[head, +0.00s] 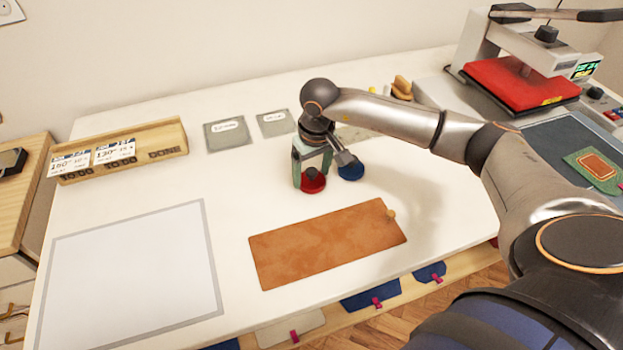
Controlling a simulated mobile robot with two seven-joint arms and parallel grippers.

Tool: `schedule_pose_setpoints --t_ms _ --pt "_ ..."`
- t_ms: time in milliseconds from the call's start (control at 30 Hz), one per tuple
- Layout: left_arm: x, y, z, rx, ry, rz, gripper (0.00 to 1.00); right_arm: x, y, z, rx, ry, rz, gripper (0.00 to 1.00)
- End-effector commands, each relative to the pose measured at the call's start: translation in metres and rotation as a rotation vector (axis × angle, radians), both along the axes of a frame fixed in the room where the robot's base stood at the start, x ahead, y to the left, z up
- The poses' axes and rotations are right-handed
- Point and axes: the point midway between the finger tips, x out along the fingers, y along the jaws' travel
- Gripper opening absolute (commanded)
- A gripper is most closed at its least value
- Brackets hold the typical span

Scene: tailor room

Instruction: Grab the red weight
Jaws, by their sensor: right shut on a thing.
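The red weight (313,183) is a round red piece with a dark knob, on the white table behind the brown leather piece. My right gripper (313,168) reaches down over it from above, with its fingers at the weight's knob, and is shut on it. The weight sits at table level; I cannot tell whether it touches the table. A blue weight (351,170) stands close to its right, beside the gripper. My left gripper is not in view.
A wooden tray with cards (165,138) stands at back left. A red heat press (510,84) stands at back right. A white grey-bordered sheet (130,275) lies at left.

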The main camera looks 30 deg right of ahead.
Motion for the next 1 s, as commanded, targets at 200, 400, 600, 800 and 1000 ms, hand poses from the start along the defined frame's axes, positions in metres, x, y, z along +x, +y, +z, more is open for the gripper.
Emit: schedule_pose_setpoints --t_ms 200,400,600,800,1000 --pt "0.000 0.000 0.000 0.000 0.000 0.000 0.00 0.001 0.000 0.002 0.001 -0.004 -0.001 0.00" --pt "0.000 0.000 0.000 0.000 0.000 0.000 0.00 0.001 0.000 0.002 0.001 -0.004 -0.001 0.00" --pt "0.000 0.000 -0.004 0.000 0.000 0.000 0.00 0.002 0.000 0.010 0.001 -0.006 0.000 0.00" --pt "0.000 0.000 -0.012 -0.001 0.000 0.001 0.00 -0.008 -0.004 0.044 0.000 -0.009 -0.001 0.00" --pt "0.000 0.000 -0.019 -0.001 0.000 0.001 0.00 -0.048 -0.014 0.091 -0.003 -0.009 0.000 0.00"
